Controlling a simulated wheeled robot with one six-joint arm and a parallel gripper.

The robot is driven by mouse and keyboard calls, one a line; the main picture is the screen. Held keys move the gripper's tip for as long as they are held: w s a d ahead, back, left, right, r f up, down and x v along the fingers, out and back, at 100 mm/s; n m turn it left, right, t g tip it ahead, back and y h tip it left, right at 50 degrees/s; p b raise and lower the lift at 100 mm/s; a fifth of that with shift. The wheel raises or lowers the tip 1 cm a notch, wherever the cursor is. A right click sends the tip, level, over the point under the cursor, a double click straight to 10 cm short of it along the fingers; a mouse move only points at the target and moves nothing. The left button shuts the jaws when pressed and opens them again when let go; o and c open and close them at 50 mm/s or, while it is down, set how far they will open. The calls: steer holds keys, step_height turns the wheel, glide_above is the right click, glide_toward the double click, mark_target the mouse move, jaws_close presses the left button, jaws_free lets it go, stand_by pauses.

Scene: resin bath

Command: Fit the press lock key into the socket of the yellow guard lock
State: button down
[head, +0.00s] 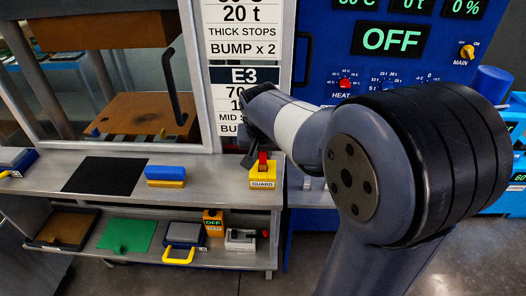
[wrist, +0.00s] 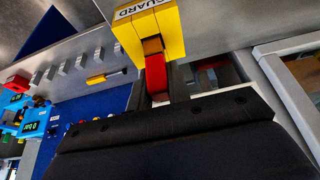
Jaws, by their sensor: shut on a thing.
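The yellow guard lock (head: 263,179), labelled GUARD, stands on the upper shelf near its right end. It also shows at the top of the wrist view (wrist: 168,30). The red press lock key (head: 263,159) is upright at the lock's top. In the wrist view the key (wrist: 156,75) lies between my two dark fingers, its far end meeting a brownish part at the lock. My gripper (wrist: 158,85) is shut on the key. In the head view my gripper (head: 256,156) is just above the lock, partly hidden by my wrist. The socket itself is hidden, so I cannot tell how deep the key sits.
A blue and yellow block (head: 165,176) and a black mat (head: 105,175) lie left on the same shelf. The lower shelf holds a green sheet (head: 127,234) and several small items. The blue control panel (head: 400,45) reads OFF. A sign post stands behind the lock.

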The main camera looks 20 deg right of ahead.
steer(key=shift+f+b, duration=0.4)
steer(key=shift+f, duration=0.2)
steer(key=c, duration=1.3)
jaws_free()
steer(key=shift+o, duration=0.2)
steer(key=b+v, duration=0.1)
steer(key=v, duration=0.9)
steer(key=shift+r, duration=0.4)
steer(key=shift+s, duration=0.15)
step_height(320, 180, up, 12)
steer(key=p, duration=0.8)
steer(key=shift+p, duration=0.4)
